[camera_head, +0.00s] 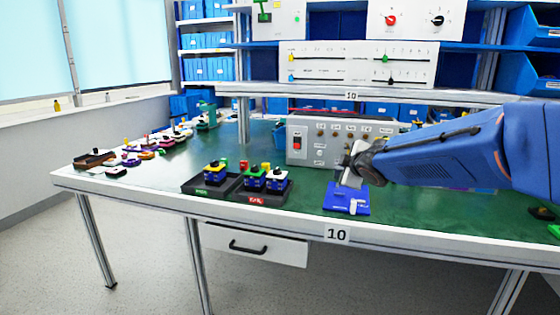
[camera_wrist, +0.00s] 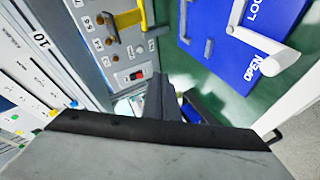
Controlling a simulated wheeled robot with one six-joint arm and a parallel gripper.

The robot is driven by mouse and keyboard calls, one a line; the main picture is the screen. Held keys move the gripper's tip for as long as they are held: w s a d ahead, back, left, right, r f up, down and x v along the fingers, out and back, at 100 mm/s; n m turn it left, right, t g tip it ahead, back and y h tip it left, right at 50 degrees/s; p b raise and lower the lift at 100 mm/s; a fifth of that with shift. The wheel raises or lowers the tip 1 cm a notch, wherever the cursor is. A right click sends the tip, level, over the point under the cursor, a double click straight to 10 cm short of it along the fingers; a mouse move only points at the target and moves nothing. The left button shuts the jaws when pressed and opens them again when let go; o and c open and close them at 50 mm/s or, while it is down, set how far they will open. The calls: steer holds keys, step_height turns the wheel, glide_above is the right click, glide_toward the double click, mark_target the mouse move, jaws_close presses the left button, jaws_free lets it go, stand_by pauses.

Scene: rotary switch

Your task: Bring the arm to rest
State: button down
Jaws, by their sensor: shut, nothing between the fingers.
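My gripper (camera_head: 350,180) is at the end of my blue arm, which reaches in from the right in the head view. It hangs over the green table (camera_head: 420,210), close above a blue plate (camera_head: 340,193) with a white handle (camera_head: 355,207). In the wrist view my gripper (camera_wrist: 163,85) shows its dark fingers together, with nothing between them. There the blue plate (camera_wrist: 222,45) lies at the upper right, with the words OPEN and part of LOCK beside its white handle (camera_wrist: 280,55). The fingers look apart from the plate and handle.
A grey control box (camera_head: 312,153) with a red switch and several knobs stands just behind my gripper. Dark trays (camera_head: 188,186) with coloured blocks are left of the plate. A shelf (camera_head: 300,93) with slider panels runs above. Several small items line the table's left side.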

steer(key=s+d+f+m+g+h, duration=0.2)
steer(key=s+d+m, duration=0.25)
steer(key=s, duration=0.55)
steer(key=s+d+f+m+g+h, duration=0.15)
steer(key=s+d+f+m, duration=0.35)
steer(key=s, duration=0.6)
steer(key=s+f+m+g, duration=0.2)
steer(key=s+f, duration=0.2)
steer(key=s, duration=0.8)
steer(key=s+f+m+g+y, duration=0.1)
steer(key=s+f+m+g, duration=0.1)
steer(key=s, duration=1)
step_height(320, 180, down, 2)
steer(key=shift+f+m+g, duration=0.1)
steer(key=shift+m+g, duration=0.25)
steer(key=shift+m, duration=0.3)
